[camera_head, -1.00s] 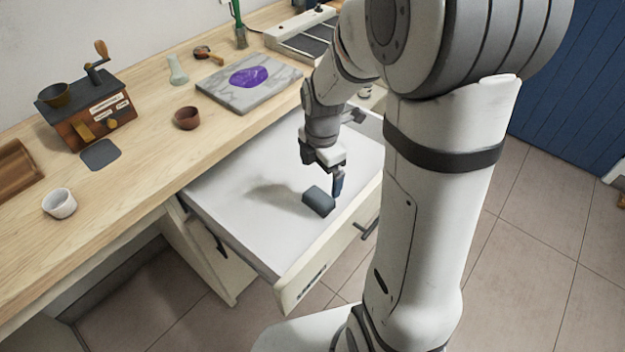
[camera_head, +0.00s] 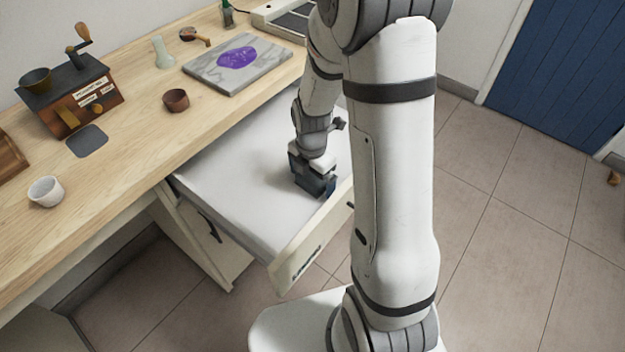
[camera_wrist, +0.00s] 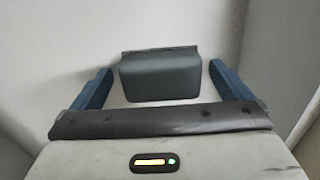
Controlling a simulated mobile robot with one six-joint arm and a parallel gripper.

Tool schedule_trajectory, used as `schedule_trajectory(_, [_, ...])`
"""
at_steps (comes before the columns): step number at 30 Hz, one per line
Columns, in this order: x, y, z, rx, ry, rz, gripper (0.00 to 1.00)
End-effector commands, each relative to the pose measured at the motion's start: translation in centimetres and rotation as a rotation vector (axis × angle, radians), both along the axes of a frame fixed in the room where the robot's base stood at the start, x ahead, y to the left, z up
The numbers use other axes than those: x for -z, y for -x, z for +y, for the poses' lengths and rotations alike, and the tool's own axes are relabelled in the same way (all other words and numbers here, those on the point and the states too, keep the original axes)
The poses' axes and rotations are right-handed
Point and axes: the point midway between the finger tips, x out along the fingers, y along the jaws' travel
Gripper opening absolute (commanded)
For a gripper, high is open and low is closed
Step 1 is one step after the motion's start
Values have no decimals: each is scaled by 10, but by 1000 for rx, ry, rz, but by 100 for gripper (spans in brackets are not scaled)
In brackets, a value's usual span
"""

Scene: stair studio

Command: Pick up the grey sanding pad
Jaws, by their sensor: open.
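The grey sanding pad (camera_wrist: 160,76) is a dark grey block lying on the white floor of the open drawer (camera_head: 230,185). In the wrist view it sits between the two blue fingers of my gripper (camera_wrist: 158,85), with a gap on each side. My gripper is open. In the head view my gripper (camera_head: 315,188) is low inside the drawer, near its front right part. There it hides most or all of the pad.
The drawer's front panel (camera_head: 308,245) and side walls rise around the gripper. On the wooden worktop stand a coffee grinder (camera_head: 72,95), a white cup (camera_head: 45,190), a brown bowl (camera_head: 176,100) and a marble slab (camera_head: 245,62). The left part of the drawer is clear.

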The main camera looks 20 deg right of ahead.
Motion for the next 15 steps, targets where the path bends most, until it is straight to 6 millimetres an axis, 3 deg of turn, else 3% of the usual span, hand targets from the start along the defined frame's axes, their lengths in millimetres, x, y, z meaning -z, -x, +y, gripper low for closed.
schedule_trajectory(3, [0,0,0,0,0,0,97])
schedule_trajectory(15, [0,0,0,-1,0,0,65])
